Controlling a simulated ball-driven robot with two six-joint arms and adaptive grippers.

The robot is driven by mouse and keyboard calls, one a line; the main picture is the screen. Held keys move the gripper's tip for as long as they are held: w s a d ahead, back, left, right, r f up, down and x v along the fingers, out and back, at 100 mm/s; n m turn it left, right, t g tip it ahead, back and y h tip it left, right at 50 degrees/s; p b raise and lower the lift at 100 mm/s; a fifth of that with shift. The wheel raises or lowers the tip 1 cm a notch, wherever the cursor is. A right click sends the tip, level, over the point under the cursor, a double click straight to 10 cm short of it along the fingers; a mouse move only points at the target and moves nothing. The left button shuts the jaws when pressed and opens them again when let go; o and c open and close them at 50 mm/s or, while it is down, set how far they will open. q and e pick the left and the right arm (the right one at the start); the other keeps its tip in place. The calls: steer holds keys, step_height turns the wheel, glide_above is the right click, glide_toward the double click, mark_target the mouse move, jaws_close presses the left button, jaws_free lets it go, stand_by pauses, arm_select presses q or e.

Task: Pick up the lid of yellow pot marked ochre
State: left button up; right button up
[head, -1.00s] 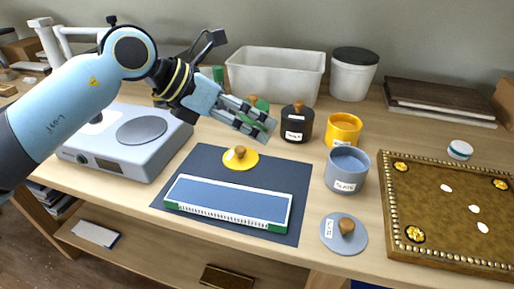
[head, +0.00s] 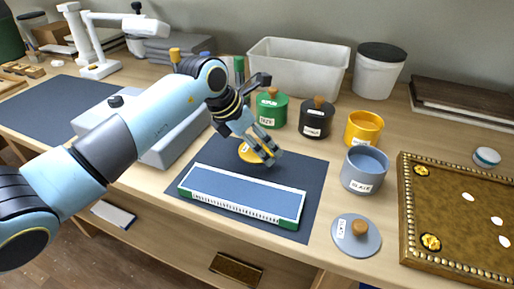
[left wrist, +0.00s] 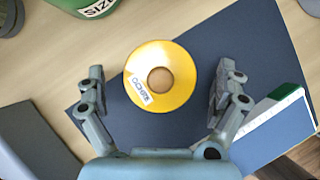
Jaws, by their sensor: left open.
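The yellow lid (left wrist: 178,62), labelled OCHRE and with a round wooden knob (left wrist: 160,79), lies on the dark blue mat (left wrist: 232,62). In the head view the lid (head: 246,154) is partly hidden by my left gripper (head: 271,156). In the left wrist view my left gripper (left wrist: 160,95) is open, one finger on each side of the lid, and nothing is between the fingers but the lid below. I cannot tell its exact height above the lid. The yellow pot (head: 363,130) stands open at the right, behind the blue-grey pot. My right gripper is not in view.
A blue panel with a white and green edge (head: 240,192) lies on the mat in front. A lidded green pot (head: 271,108) and black pot (head: 316,119) stand behind. The open slate pot (head: 365,170), its lid (head: 356,237) and an ornate board (head: 450,215) are at right.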

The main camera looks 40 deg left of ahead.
arm_select(q)
steer(key=shift+w+f, duration=0.1)
steer(key=shift+f, duration=0.1)
steer(key=c, duration=1.5)
steer(key=shift+c, duration=0.2)
